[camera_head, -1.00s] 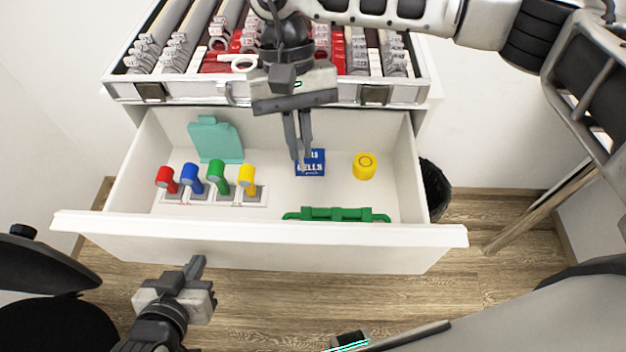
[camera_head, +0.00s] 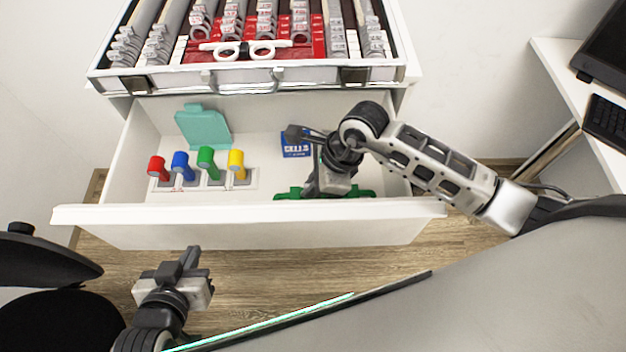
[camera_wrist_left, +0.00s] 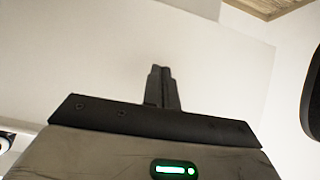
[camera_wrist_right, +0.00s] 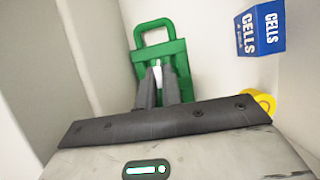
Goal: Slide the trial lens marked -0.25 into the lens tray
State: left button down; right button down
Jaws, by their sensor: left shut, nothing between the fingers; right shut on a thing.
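The lens tray (camera_head: 215,78) is the open case at the top, with several rows of grey trial lenses (camera_head: 160,42) and red sections. The lens markings are too small to read, so I cannot tell which is -0.25. My right gripper (camera_wrist_right: 158,75) is down in the white drawer below the tray. Its fingers are shut at the middle of a green handled piece (camera_wrist_right: 160,47), which also shows on both sides of the gripper in the head view (camera_head: 363,192). In the head view its fingertips are hidden. My left gripper (camera_head: 193,254) is shut and empty, in front of the drawer.
A white trial frame (camera_head: 228,50) lies on the tray. The drawer (camera_head: 240,212) holds a teal clipboard-like piece (camera_head: 204,128), several coloured cylinders (camera_head: 207,160), a blue CELLS box (camera_head: 296,146) and a yellow round thing (camera_wrist_right: 263,101). A desk (camera_head: 570,85) stands at right.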

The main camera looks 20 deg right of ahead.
jog(key=shift+f+b, duration=0.5)
jog(key=shift+f, duration=0.2)
jog(key=shift+f+b, duration=0.3)
dwell(0.6)
jog(key=shift+f, duration=0.25)
jog(key=shift+f+b, duration=0.8)
jog(key=shift+b, duration=0.15)
jog(key=c, duration=1.5)
grip_release()
jog(key=shift+r, duration=0.15)
